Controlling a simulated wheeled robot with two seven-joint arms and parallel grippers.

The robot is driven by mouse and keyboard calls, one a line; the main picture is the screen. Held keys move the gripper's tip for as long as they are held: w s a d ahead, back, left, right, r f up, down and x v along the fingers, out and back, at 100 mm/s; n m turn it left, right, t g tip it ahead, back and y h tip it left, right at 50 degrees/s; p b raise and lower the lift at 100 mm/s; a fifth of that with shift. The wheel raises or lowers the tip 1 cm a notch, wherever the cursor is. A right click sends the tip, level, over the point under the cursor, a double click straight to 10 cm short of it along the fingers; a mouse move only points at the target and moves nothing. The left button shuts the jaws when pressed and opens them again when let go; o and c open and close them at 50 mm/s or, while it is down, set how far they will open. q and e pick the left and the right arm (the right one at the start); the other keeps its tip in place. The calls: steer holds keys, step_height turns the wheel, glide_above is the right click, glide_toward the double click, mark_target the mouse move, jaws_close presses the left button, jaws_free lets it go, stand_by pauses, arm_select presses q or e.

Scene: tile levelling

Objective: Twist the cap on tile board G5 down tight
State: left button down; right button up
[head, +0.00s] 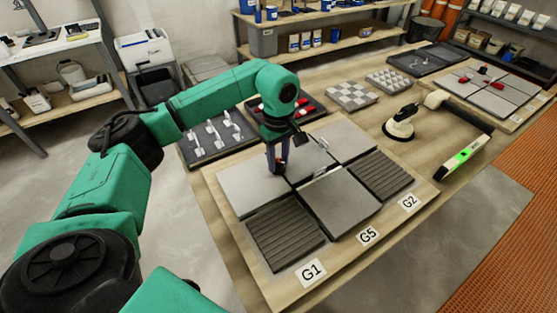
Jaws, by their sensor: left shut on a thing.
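Pale clips stand at the tile joints, one (323,144) at the back and one (320,172) near the middle. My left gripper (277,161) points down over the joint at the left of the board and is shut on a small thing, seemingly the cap. The fingers hide this thing, so its seating cannot be told. My right gripper is not in view.
A dark tray (238,154) of pale clips and another tray with red caps (303,108) lie behind the board. A suction cup tool (399,128) and a level with a green display (464,154) lie to the right. Another tile board (508,107) is beyond.

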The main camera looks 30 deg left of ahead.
arm_select(q)
steer(key=shift+w+r+m, duration=0.1)
steer(key=shift+r+m, duration=0.05)
steer(key=shift+m, duration=0.35)
steer(key=c, duration=0.7)
jaws_free()
steer(key=shift+o, duration=1)
step_height(320, 180, up, 14)
steer(key=shift+r+p, duration=0.25)
steer(key=shift+p, duration=0.05)
